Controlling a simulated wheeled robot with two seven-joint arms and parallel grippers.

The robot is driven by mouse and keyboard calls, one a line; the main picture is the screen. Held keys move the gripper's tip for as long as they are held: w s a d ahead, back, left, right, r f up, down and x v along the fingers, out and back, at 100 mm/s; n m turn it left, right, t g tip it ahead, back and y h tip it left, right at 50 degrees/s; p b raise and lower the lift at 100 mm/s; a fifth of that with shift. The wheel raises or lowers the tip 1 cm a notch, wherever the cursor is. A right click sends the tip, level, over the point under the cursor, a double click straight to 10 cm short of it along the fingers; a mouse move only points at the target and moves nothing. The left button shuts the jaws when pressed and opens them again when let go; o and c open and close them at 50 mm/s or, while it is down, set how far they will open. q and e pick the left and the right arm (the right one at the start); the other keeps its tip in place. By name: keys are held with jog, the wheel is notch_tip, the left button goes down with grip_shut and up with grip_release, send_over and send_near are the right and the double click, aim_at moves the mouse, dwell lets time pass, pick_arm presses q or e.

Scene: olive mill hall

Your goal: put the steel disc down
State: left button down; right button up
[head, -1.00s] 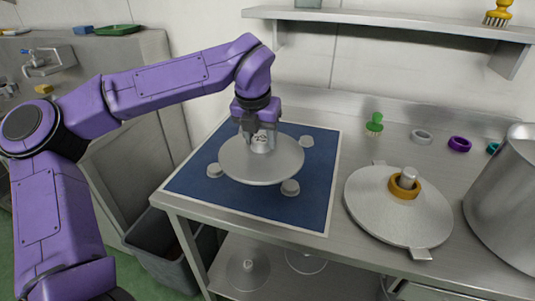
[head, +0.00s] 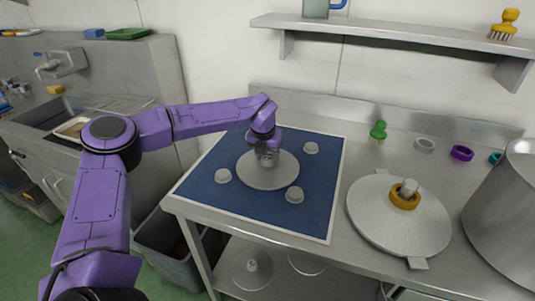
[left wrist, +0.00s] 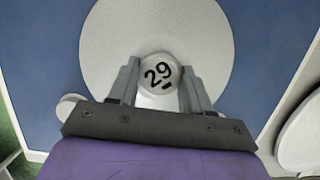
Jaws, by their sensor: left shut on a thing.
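My left gripper (head: 266,157) is shut on the upright knob of the steel disc (head: 268,182), a flat round pale-grey plate. In the left wrist view the knob top (left wrist: 160,74), marked "29", sits between the two fingers, with the disc (left wrist: 112,35) spread out beneath. The disc looks level, among several grey pucks on the blue mat (head: 318,190). It is low over the mat; whether it touches it I cannot tell. The pucks (head: 223,176), (head: 294,195) and (head: 311,148) stand around its rim. My right gripper is not in view.
Right of the mat lies a larger round steel plate (head: 370,222) with an orange ring (head: 404,200) around its knob. A steel pot (head: 505,205) stands at far right. The mat's front right part is bare.

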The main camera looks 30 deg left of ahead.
pick_arm(q)
jog(key=c, duration=0.7)
grip_release()
jog(key=shift+o, duration=1.1)
jog(key=shift+r, duration=0.1)
